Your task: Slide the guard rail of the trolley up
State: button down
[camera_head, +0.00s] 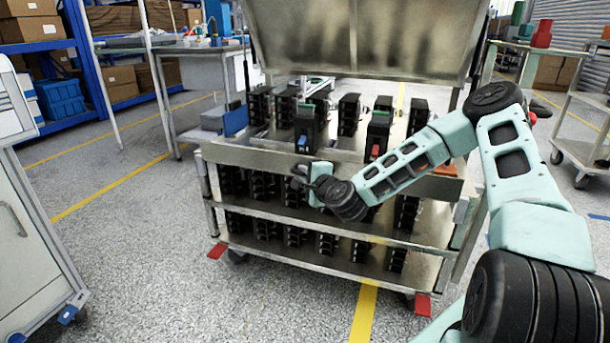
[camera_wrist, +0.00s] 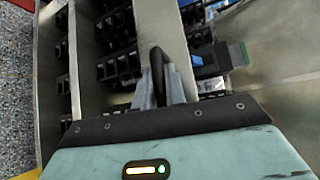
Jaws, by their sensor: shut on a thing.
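The trolley (camera_head: 222,156) is a metal cart with shelves, standing in the middle of the head view. A metal strip along the front of its top shelf looks like the guard rail (camera_head: 250,158); it also shows as a pale band in the wrist view (camera_wrist: 172,30). My gripper (camera_head: 303,172) is at the front of this strip, left of its middle. In the wrist view my gripper (camera_wrist: 163,92) is shut on a black loop-shaped handle (camera_wrist: 157,62), which appears to belong to the rail. The handle's far end is hidden, and my wrist hides part of the strip.
Black breakers (camera_head: 304,127) stand in rows on the top shelf, with more on lower shelves (camera_head: 265,187). A large metal panel (camera_head: 360,40) rises above the trolley. A white cabinet (camera_head: 30,230) is at left, a workbench (camera_head: 205,70) behind. Floor at front left is clear.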

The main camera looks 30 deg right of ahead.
jog(key=shift+r, duration=0.5)
jog(key=c, duration=1.5)
grip_release()
jog(key=shift+o, duration=0.2)
jog(key=shift+s, duration=0.15)
jog(key=s+a+r+p, duration=0.2)
jog(key=s+p, duration=1)
jog(key=s, duration=0.5)
jog(key=shift+r, duration=0.2)
jog(key=shift+w, duration=0.1)
